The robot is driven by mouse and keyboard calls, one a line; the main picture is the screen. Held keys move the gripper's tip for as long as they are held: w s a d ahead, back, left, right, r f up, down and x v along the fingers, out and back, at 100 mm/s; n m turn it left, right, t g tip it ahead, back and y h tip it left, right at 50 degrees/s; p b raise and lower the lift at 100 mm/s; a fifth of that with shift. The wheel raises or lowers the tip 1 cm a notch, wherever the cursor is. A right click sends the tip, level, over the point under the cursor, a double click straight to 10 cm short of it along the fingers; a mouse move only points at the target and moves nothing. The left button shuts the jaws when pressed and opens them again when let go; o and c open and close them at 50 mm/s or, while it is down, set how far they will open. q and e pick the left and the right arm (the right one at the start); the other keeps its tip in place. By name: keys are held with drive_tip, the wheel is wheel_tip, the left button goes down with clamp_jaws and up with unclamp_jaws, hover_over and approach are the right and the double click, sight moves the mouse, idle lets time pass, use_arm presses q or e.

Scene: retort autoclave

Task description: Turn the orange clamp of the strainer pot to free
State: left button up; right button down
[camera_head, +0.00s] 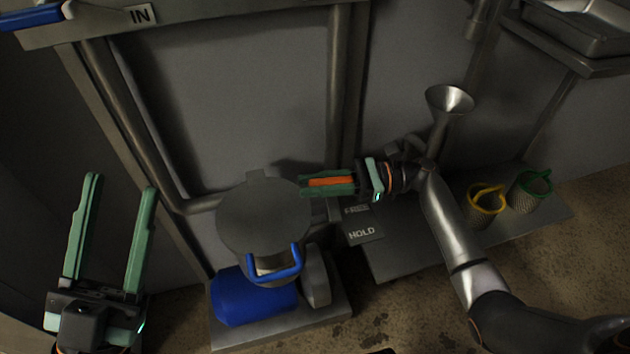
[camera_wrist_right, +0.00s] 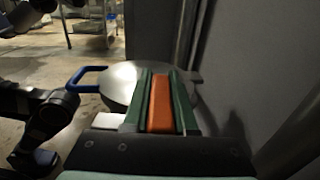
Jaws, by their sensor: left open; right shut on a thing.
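The strainer pot (camera_head: 262,215) has a round grey lid and a blue handle (camera_head: 278,268) at its front. The orange clamp (camera_head: 330,182) sticks out to the right of the lid. My right gripper (camera_head: 328,183) is shut on the orange clamp, with a green finger on each side of it. In the right wrist view the orange clamp (camera_wrist_right: 160,103) lies between the green fingers, and the lid (camera_wrist_right: 118,82) is beyond. My left gripper (camera_head: 118,222) is open and empty, apart from the pot at the lower left.
A plate reads FREE and HOLD (camera_head: 362,230) to the right of the pot. A blue motor-like cylinder (camera_head: 250,297) sits below the pot. A funnel (camera_head: 449,100), a yellow basket (camera_head: 486,203) and a green basket (camera_head: 531,192) stand at the right. Pipes run along the wall.

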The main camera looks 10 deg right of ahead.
sight(315, 182)
drive_tip(key=shift+s+n+g, duration=0.1)
drive_tip(key=shift+n+g, duration=0.2)
drive_tip(key=shift+g, duration=0.2)
drive_tip(key=c, duration=0.7)
unclamp_jaws()
use_arm(q)
drive_tip(key=shift+a+r, duration=0.1)
use_arm(e)
wheel_tip(315, 182, up, 3)
drive_tip(key=shift+r+p, duration=0.1)
drive_tip(key=shift+p, duration=0.8)
use_arm(q)
wheel_tip(315, 182, up, 9)
drive_tip(key=a+y+p, duration=0.1)
drive_tip(key=p, duration=0.7)
drive_tip(key=shift+w+r+t+p, duration=0.2)
drive_tip(key=shift+w+t+p, duration=0.1)
drive_tip(key=shift+w+t, duration=0.1)
use_arm(e)
drive_tip(key=shift+s+a+r, duration=0.55)
drive_tip(key=shift+s+r, duration=1.1)
drive_tip(key=shift+s, duration=0.6)
drive_tip(key=shift+s+a+r, duration=0.55)
drive_tip(key=shift+s+r, duration=1.05)
drive_tip(key=shift+s, duration=0.7)
drive_tip(key=shift+s+a+r, duration=0.55)
drive_tip(key=shift+s+r, duration=1.1)
drive_tip(key=shift+s, duration=0.6)
